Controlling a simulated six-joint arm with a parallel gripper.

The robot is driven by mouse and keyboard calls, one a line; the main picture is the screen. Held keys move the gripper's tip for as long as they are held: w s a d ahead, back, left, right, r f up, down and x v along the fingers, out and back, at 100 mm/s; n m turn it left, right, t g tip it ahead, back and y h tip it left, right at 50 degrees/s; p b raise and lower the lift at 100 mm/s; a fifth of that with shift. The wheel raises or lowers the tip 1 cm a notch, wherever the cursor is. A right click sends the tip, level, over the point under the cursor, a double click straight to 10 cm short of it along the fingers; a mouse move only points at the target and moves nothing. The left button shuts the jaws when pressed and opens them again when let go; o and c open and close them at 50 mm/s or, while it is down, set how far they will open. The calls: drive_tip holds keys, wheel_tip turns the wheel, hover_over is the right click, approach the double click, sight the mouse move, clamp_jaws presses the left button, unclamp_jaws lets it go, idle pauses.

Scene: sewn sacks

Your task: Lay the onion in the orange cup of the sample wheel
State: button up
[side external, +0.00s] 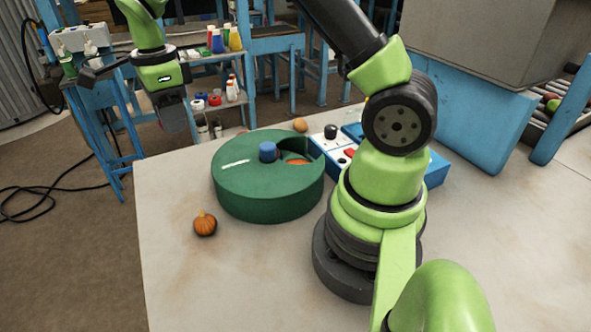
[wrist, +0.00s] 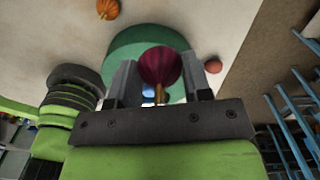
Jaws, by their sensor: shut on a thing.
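A dark red onion (wrist: 160,66) is between the two fingers of my gripper (wrist: 158,80) in the wrist view, and the fingers are shut on it. In the side view my gripper (side external: 173,115) hangs in the air at the upper left, behind and left of the sample wheel. The sample wheel (side external: 250,195) is a thick green drum with a blue knob on top. An opening in its lid shows part of the orange cup (side external: 298,162). In the wrist view the wheel (wrist: 125,45) lies beyond the onion, which partly hides it; the orange cup is not visible there.
A small pumpkin (side external: 205,223) sits on the table in front of the wheel. A round brownish-orange item (side external: 300,125) lies behind it. A control box with a red button (side external: 350,152) stands right of the wheel, near my arm's base. The front table area is clear.

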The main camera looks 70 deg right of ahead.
drive_tip(key=s+d+m, duration=0.2)
drive_tip(key=s+d, duration=1.2)
drive_tip(key=s, duration=0.5)
drive_tip(key=f, duration=1)
drive_tip(key=shift+w+f, duration=0.25)
drive_tip(key=shift+f, duration=0.05)
drive_tip(key=shift+d+f, duration=0.1)
drive_tip(key=shift+f, duration=2.25)
drive_tip(key=shift+f, duration=0.15)
drive_tip(key=o, duration=0.6)
drive_tip(key=shift+o, duration=0.2)
